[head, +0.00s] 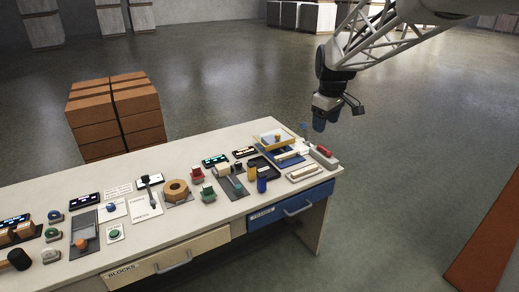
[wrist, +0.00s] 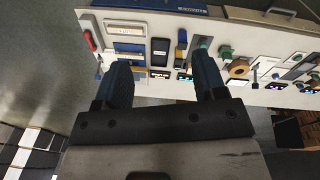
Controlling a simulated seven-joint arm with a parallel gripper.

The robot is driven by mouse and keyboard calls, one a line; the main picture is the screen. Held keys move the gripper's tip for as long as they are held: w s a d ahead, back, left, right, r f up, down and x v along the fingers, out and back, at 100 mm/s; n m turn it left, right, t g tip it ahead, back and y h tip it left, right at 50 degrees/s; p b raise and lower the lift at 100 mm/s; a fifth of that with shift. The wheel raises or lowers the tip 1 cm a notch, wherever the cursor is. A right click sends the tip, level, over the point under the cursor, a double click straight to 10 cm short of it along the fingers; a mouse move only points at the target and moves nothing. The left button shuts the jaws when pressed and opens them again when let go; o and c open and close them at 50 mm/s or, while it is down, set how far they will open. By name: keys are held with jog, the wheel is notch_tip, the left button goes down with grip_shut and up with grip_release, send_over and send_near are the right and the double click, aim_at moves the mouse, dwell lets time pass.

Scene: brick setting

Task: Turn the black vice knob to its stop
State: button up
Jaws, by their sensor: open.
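A black, round, knob-like cylinder (head: 18,260) sits at the near left end of the white workbench (head: 80,205) in the head view. It is partly cut by the picture edge, and I cannot tell for sure whether it is the vice knob. I cannot make it out in the wrist view. My gripper (head: 322,122) hangs in the air by the bench's far right end, well away from that cylinder. In the wrist view my gripper (wrist: 163,72) has its two blue fingers apart, with nothing held between them.
The bench carries an orange-brown hexagonal nut (head: 176,190), green and red fixtures, a lever, displays, and a yellow-and-blue tray stack (head: 275,142) at the right. Blue (head: 290,209) and cream drawers face front. Brick-coloured boxes (head: 115,112) stand behind. Air above the bench is mostly clear.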

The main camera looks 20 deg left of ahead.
jog(key=w+a+f+n, duration=0.4)
jog(key=w+a+f, duration=0.2)
jog(key=w+a, duration=0.4)
jog(key=n+g, duration=0.1)
jog(key=n, duration=0.7)
send_over(239, 163)
notch_tip(239, 163, down, 25)
jog(key=shift+r, duration=0.15)
jog(key=shift+w+a+f, duration=0.1)
jog(key=shift+a+f, duration=0.1)
jog(key=shift+f, duration=0.15)
jog(key=shift+f, duration=3.75)
jog(key=shift+c, duration=0.3)
